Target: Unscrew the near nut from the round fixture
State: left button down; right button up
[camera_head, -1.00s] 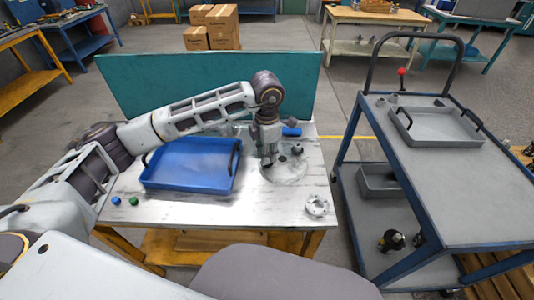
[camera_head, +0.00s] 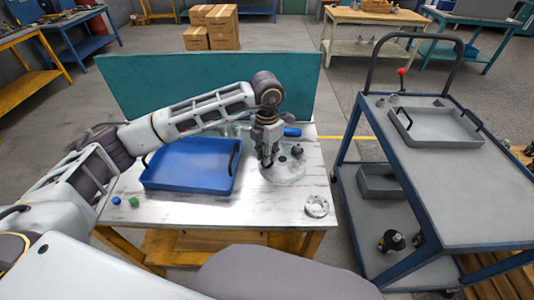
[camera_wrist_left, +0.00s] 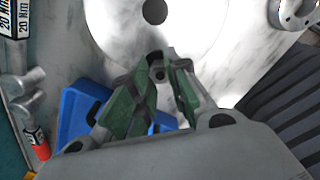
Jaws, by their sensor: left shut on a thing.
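The round fixture (camera_head: 290,175) is a pale grey disc lying on the table, right of the blue tray. It also shows in the left wrist view (camera_wrist_left: 195,25), with a dark hole in its face. My left gripper (camera_head: 267,163) points down over the left part of the fixture. In the left wrist view its green-padded fingers (camera_wrist_left: 160,75) are closed together at the tips on a small dark part, the near nut (camera_wrist_left: 157,62), mostly hidden by the fingers. Another dark fitting (camera_head: 297,151) stands on the fixture's far right side. My right gripper is not in view.
The blue tray (camera_head: 148,181) is close left of the gripper. A pale ring-shaped part (camera_head: 317,206) lies at the table's right front. A blue cap (camera_head: 116,201) and a green cap (camera_head: 134,202) lie front left. A grey cart (camera_head: 440,190) stands to the right. The table's front middle is clear.

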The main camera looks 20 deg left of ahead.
pick_arm(q)
jog(key=shift+n, duration=1.4)
jog(key=c, duration=1.6)
grip_release()
jog(key=shift+o, duration=0.2)
jog(key=shift+m+b, duration=1.15)
jog(key=shift+m, duration=0.85)
jog(key=shift+m+b, duration=1.5)
jog(key=shift+m, duration=1.7)
